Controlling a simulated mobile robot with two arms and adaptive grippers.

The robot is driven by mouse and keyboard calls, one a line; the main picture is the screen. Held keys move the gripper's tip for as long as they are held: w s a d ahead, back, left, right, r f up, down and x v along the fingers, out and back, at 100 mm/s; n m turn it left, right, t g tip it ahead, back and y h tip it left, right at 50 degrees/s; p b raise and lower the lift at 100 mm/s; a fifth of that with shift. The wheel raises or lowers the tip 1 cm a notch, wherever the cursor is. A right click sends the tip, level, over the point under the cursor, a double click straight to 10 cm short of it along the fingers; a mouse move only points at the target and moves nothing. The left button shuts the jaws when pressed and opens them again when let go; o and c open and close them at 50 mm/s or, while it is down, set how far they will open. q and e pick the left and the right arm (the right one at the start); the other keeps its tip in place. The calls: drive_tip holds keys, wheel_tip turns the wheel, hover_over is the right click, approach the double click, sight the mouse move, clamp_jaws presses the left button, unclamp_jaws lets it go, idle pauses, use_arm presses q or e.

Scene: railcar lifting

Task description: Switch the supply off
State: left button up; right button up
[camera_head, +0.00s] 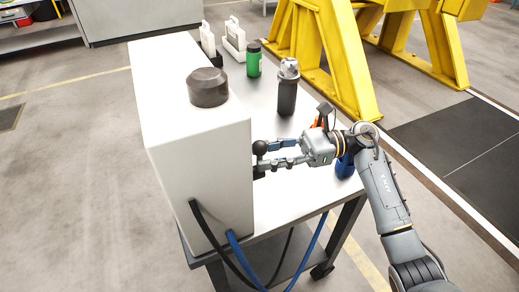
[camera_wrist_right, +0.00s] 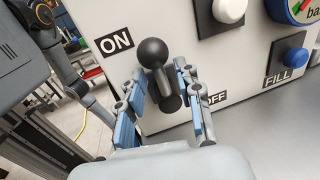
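The supply lever is black with a ball knob (camera_wrist_right: 153,53). It stands out from the front of a white cabinet (camera_head: 190,120), and its knob also shows in the head view (camera_head: 259,147). In the right wrist view the knob is just right of the ON label (camera_wrist_right: 115,42). The OFF label (camera_wrist_right: 214,99) is lower right, partly hidden by a finger. My right gripper (camera_wrist_right: 167,85) is open, with one finger on each side of the lever; firm contact cannot be told. My left gripper is in neither view.
A white push knob (camera_wrist_right: 229,10), a blue FILL knob (camera_wrist_right: 291,40) and a gauge (camera_wrist_right: 292,8) are right of the lever. On the table (camera_head: 262,100) stand a dark bottle (camera_head: 287,95) and a green bottle (camera_head: 254,64). Hoses (camera_head: 230,250) hang in front.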

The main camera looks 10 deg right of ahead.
drive_tip(key=shift+s+a, duration=0.1)
drive_tip(key=shift+a, duration=0.85)
clamp_jaws()
